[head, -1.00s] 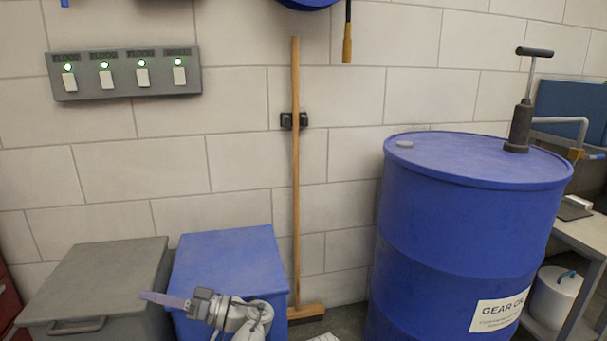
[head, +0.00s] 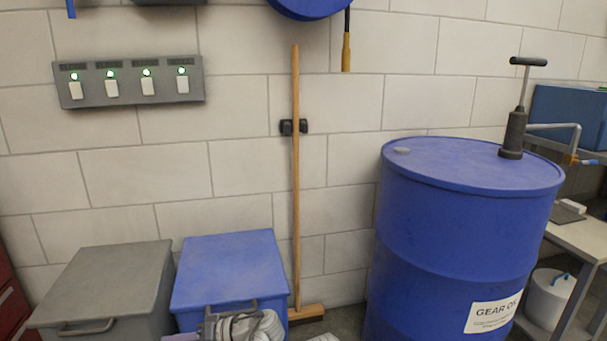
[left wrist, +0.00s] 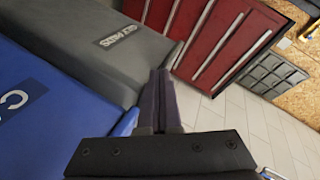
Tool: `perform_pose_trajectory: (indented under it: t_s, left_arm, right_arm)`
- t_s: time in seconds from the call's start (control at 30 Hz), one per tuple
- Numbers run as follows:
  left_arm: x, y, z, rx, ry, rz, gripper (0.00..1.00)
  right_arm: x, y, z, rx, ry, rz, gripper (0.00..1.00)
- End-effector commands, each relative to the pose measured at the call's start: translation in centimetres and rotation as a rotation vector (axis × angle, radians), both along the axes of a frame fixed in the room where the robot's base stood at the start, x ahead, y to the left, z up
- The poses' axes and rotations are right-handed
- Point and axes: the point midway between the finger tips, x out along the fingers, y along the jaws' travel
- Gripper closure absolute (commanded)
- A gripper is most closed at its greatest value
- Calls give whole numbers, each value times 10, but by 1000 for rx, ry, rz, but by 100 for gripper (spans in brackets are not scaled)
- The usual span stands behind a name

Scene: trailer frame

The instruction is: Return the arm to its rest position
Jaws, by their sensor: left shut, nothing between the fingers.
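My left gripper (head: 178,338) shows only in part at the bottom edge of the head view, low in front of the blue bin (head: 230,268). In the left wrist view its two dark fingers (left wrist: 160,80) are together with nothing between them. Behind them in that view are the grey bin (left wrist: 85,45) and a red drawer cabinet (left wrist: 205,35). The fingers look clear of both, though the exact gap is hard to tell. My right gripper is in neither view.
The grey bin (head: 105,285) stands left of the blue one. A broom (head: 296,180) leans on the wall. A blue gear oil drum (head: 465,230) with a hand pump (head: 515,130) stands at right, beside a bench (head: 580,238). A switch panel (head: 130,82) is on the wall.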

Motion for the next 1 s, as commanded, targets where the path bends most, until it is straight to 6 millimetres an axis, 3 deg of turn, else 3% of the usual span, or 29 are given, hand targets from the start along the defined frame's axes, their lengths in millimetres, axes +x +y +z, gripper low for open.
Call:
perform_pose_trajectory:
  t_s: [0.17, 0.3, 0.5, 0.7, 1.0]
  left_arm:
    - [-15, -48, -43, -330, 225, -140, 100]
    - [-32, -103, -75, -596, 395, -288, 100]
    - [-55, -170, -93, -868, 547, -474, 100]
    - [-79, -226, -92, -1080, 646, -643, 100]
    - [-76, -224, -25, -1072, 641, -632, 100]
  right_arm:
    - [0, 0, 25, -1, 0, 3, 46]
    - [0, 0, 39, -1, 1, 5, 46]
    - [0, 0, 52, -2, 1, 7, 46]
    - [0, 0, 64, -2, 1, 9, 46]
    - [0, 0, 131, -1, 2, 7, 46]
